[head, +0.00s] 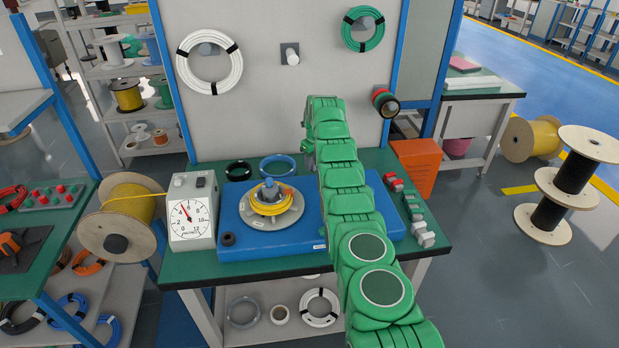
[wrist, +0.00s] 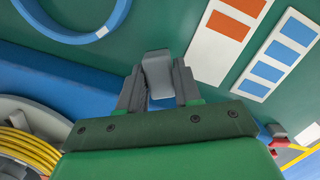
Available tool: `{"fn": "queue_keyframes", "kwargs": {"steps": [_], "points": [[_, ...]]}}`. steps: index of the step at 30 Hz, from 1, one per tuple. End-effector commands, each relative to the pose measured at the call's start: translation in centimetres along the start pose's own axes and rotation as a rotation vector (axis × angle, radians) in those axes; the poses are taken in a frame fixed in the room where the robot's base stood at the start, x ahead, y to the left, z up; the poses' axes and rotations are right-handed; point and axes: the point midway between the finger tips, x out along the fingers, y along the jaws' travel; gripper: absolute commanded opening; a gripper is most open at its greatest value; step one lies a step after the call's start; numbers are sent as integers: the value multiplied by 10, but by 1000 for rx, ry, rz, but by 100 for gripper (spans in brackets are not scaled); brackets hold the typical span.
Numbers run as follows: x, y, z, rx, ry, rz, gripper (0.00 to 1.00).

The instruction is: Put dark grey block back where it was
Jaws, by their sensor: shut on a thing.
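In the wrist view my gripper (wrist: 157,88) is shut on a grey block (wrist: 157,70), which stands up between the two dark fingers. The block is above the green tabletop (wrist: 150,25), near the edge of the blue base (wrist: 70,82); whether it touches anything is unclear. In the head view my green arm reaches over the bench, and its links hide the fingers and the held block.
A reel with yellow cable (head: 268,201) sits on the blue base (head: 240,240). Small red, grey and white blocks line the bench's right side (head: 412,208). A dial gauge (head: 188,215) stands left; a blue ring (head: 278,165) lies behind. Cards with orange and blue patches (wrist: 285,52) lie near the gripper.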

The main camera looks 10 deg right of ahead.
Motion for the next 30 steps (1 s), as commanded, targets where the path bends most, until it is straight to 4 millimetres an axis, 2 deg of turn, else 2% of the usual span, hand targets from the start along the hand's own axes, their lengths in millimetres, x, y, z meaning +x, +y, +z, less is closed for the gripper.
{"fn": "queue_keyframes", "kwargs": {"steps": [9,21,30], "points": [[11,8,6,137,2,-15,0],[38,7,3,141,3,-14,0],[40,8,3,140,2,-15,0]]}}
